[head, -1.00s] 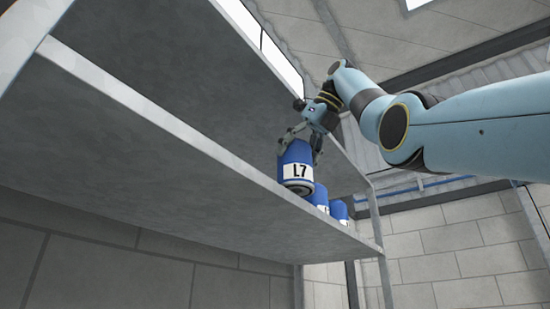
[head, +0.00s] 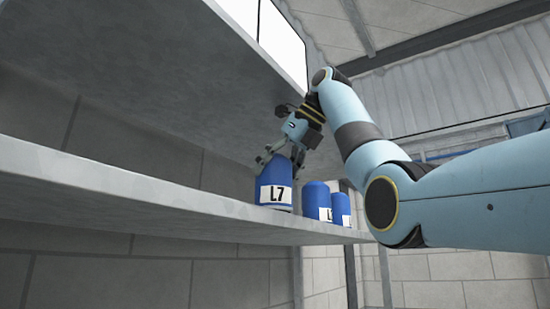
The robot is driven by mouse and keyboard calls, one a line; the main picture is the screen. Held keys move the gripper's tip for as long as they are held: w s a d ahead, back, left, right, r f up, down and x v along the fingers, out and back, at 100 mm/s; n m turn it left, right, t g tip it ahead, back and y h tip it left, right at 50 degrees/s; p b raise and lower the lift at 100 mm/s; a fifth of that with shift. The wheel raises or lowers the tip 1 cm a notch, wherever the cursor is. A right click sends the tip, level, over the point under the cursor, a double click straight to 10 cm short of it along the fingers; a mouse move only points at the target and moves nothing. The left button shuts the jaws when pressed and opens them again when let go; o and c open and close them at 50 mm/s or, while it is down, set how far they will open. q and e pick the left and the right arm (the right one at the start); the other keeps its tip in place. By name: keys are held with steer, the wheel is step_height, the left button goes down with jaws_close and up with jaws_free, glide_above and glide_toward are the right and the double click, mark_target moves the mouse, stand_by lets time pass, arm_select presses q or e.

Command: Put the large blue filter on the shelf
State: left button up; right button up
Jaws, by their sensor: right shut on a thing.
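The large blue filter (head: 273,183) has a white label reading L7 and appears upright at the front edge of the shelf (head: 160,205). My right gripper (head: 284,160) is shut on its top from above and behind. The shelf edge is just below the filter's base; I cannot tell whether the base touches the shelf surface. My left gripper is not in view.
Two smaller blue filters (head: 317,201) (head: 341,209) with white labels stand on the shelf to the right of the large one. An upper shelf (head: 150,70) hangs over the left part. The shelf looks free to the left.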

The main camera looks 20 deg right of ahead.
steer(key=shift+f, duration=0.65)
steer(key=shift+f, duration=0.2)
steer(key=o, duration=1.6)
steer(key=shift+o, duration=0.2)
